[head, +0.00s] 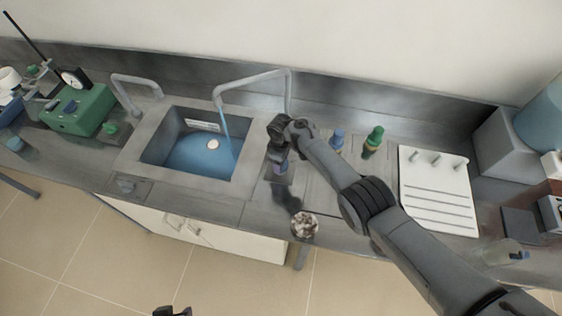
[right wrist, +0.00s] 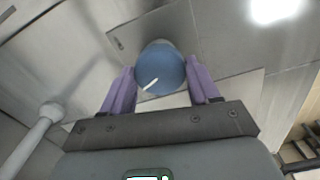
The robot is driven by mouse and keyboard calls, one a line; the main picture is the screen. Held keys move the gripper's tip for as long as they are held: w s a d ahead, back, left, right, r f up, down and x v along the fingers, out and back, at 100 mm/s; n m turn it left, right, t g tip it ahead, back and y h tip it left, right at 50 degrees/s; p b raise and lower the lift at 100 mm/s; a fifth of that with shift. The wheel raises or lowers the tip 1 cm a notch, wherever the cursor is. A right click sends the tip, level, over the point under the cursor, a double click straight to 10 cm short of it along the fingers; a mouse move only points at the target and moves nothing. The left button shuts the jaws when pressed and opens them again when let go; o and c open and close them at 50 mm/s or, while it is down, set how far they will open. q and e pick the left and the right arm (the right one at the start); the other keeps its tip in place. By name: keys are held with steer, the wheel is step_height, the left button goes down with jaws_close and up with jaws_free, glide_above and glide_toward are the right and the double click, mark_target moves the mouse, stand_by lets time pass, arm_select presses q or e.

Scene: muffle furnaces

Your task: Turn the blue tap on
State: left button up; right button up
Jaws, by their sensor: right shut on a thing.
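The blue tap (right wrist: 160,68) shows in the right wrist view as a round blue knob with a white line pointing to the lower left. My right gripper (right wrist: 160,88) has its purple fingers on either side of the knob and is shut on it. In the head view my right gripper (head: 280,168) points down at the counter just right of the sink (head: 245,165), and hides the knob. A blue stream of water (head: 227,125) falls from the right spout (head: 250,80) into the sink. A dark part of my left gripper (head: 172,312) shows at the bottom edge; its jaws are unclear.
A dish of brown pieces (head: 304,225) sits near the front edge. Green equipment (head: 80,108) stands left of the sink.

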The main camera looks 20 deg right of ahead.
steer(key=shift+n, duration=1.1)
steer(key=o, duration=1.1)
steer(key=shift+c, duration=0.2)
steer(key=shift+r, duration=0.65)
step_height(320, 180, up, 10)
steer(key=p, duration=0.4)
steer(key=shift+f, duration=0.2)
